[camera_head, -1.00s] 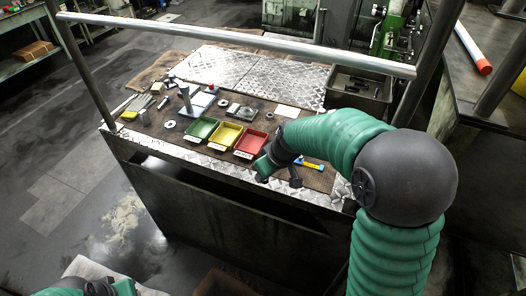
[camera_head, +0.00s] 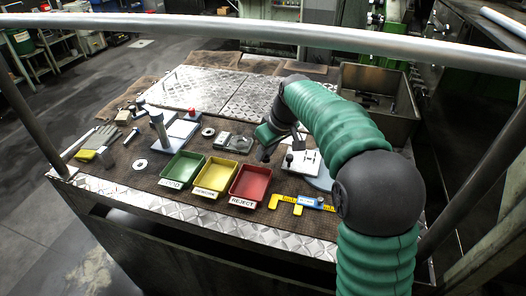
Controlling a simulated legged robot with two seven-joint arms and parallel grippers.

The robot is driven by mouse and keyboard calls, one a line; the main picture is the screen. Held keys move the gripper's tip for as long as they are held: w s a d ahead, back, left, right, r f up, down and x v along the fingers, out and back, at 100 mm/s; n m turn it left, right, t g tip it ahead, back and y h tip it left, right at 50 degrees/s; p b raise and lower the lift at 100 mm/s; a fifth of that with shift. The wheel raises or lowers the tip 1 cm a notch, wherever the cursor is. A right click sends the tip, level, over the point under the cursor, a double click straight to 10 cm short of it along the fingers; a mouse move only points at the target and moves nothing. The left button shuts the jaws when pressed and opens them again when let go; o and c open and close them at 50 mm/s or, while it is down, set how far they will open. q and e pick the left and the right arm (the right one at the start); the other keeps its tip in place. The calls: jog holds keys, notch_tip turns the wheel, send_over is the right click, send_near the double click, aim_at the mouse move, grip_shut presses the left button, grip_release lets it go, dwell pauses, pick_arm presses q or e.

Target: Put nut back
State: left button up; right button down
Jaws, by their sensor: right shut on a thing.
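My right gripper (camera_head: 267,153) reaches in from the right, pointing down above the mat just behind the red tray (camera_head: 250,182). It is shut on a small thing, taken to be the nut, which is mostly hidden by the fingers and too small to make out. A grey metal block (camera_head: 240,143) lies just left of the fingers, and a white plate with a small dark fixture (camera_head: 301,161) stands to their right. Flat metal rings lie on the mat, one left of the green tray (camera_head: 139,164) and one behind the trays (camera_head: 208,132). My left gripper is out of view.
Green (camera_head: 183,169), yellow (camera_head: 215,174) and red trays stand in a row near the front edge. A yellow-blue caliper (camera_head: 302,203) lies right of them. A post stand (camera_head: 158,132) and gloves (camera_head: 98,141) are at left. A metal rail (camera_head: 300,32) crosses above. A grey bin (camera_head: 378,100) stands back right.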

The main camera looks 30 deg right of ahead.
jog(key=shift+w+d, duration=0.6)
jog(key=shift+w, duration=0.25)
jog(key=shift+w+d, duration=0.2)
jog(key=shift+w, duration=0.4)
jog(key=f, duration=0.3)
jog(key=shift+w+a+f, duration=0.15)
jog(key=shift+a+f, duration=0.15)
jog(key=shift+a, duration=0.05)
jog(key=shift+d, duration=0.25)
jog(key=c, duration=1.2)
grip_release()
jog(key=shift+f, duration=0.1)
jog(key=shift+a, duration=0.1)
jog(key=p+v, duration=0.1)
jog(key=v, duration=1.1)
